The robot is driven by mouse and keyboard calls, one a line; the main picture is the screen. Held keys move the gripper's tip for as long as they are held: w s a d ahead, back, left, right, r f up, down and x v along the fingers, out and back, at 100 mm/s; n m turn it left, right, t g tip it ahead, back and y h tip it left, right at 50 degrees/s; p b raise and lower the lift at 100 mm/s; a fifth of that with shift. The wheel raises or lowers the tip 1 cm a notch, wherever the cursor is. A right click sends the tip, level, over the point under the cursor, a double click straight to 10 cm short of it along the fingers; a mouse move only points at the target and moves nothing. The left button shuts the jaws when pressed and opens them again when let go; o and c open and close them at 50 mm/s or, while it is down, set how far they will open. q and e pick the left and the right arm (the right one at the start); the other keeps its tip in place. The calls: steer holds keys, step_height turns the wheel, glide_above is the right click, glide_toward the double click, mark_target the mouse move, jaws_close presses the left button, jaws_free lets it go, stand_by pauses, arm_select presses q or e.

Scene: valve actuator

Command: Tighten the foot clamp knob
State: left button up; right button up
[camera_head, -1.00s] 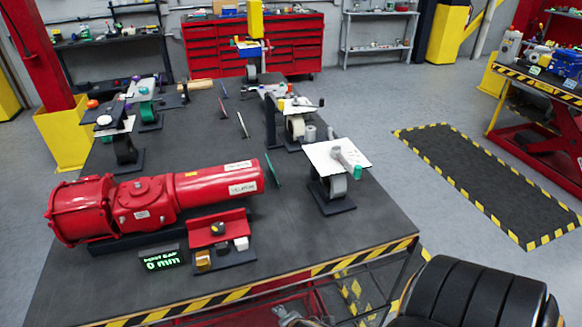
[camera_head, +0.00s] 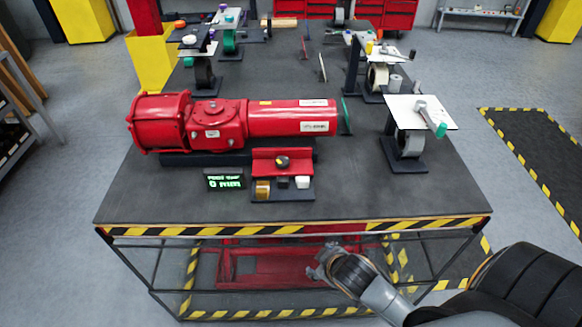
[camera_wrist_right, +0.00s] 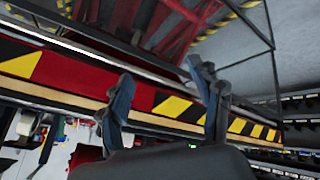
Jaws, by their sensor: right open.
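A red valve actuator (camera_head: 235,122) lies on the dark workbench (camera_head: 350,195). In front of it is a small red bracket (camera_head: 262,158) on a black base, with a dark knob (camera_head: 283,162) on its face. I cannot tell for sure whether this is the foot clamp knob. My right gripper (camera_head: 322,264) is in front of the bench's near edge, apart from the bracket and knob. In the right wrist view its two fingers (camera_wrist_right: 165,95) are spread with nothing between them, facing the striped bench edge. My left gripper is not in view.
A small display (camera_head: 225,181) with green text stands left of the bracket. A stand with a white plate (camera_head: 405,112) is to the right. The bench's front right top is clear.

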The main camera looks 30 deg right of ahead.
steer(key=w+d+r+m+t, duration=0.1)
steer(key=w+r+m+t, duration=0.1)
steer(key=w+r+m, duration=0.3)
steer(key=n+t+y, duration=0.1)
steer(key=t+y, duration=0.1)
steer(key=t, duration=0.3)
glide_toward(284, 163)
steer(key=shift+g, duration=0.3)
steer(key=p+x, duration=0.1)
steer(key=x, duration=0.3)
steer(key=p+x, duration=0.1)
steer(key=x, duration=0.4)
steer(key=shift+w+d+r, duration=0.1)
steer(key=shift+r, duration=0.15)
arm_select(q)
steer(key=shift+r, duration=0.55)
arm_select(e)
steer(key=c, duration=1.1)
